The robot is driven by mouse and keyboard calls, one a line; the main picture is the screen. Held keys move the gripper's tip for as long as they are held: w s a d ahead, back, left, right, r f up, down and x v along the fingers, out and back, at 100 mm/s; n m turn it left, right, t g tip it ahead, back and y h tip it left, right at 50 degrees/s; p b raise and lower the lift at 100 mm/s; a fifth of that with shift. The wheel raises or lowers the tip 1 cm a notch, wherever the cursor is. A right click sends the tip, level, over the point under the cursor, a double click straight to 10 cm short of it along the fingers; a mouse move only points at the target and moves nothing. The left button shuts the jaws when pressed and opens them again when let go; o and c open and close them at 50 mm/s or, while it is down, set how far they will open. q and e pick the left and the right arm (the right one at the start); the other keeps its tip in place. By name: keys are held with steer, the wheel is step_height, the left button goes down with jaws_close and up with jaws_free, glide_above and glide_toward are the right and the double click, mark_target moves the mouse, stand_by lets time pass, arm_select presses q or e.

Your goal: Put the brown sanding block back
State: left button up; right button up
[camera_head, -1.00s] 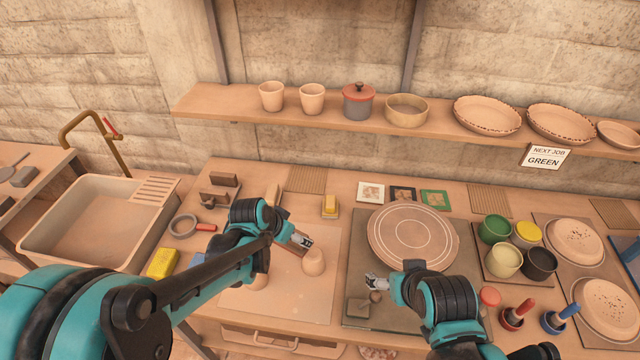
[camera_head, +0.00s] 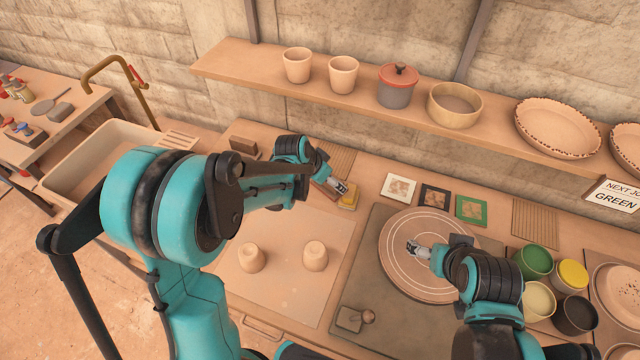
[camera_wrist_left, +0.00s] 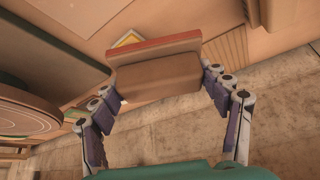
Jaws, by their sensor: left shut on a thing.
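The brown sanding block (camera_wrist_left: 158,78), with a reddish strip along one edge, sits between the fingers of my left gripper (camera_wrist_left: 165,88) in the left wrist view. The gripper is shut on it. The held block is mostly hidden there by the gripper and arm. My right gripper (camera_head: 413,247) is over the round wheel disc (camera_head: 433,281); its finger opening is too small to judge.
A brown block (camera_head: 244,146) stands at the back left, partly behind my left arm. Two clay cups (camera_head: 315,256) stand on the pale board (camera_head: 285,297). Small framed tiles (camera_head: 399,187) lie behind the wheel. A shelf (camera_head: 225,68) with pots overhangs the back.

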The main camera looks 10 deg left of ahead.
arm_select(q)
steer(key=w+a+f, duration=0.2)
steer(key=w+a+f+b, duration=0.1)
steer(key=w+a+f, duration=0.1)
steer(key=shift+w, duration=0.3)
step_height(320, 180, down, 3)
steer(key=shift+f+b, duration=0.15)
steer(key=shift+b, duration=0.6)
arm_select(e)
step_height(320, 180, down, 3)
arm_select(q)
steer(key=shift+f, duration=0.2)
steer(key=shift+f, duration=0.2)
arm_select(e)
steer(key=shift+f, duration=0.2)
arm_select(q)
steer(key=o, duration=1.1)
steer(key=shift+r, duration=0.1)
arm_select(e)
steer(key=shift+r, duration=0.1)
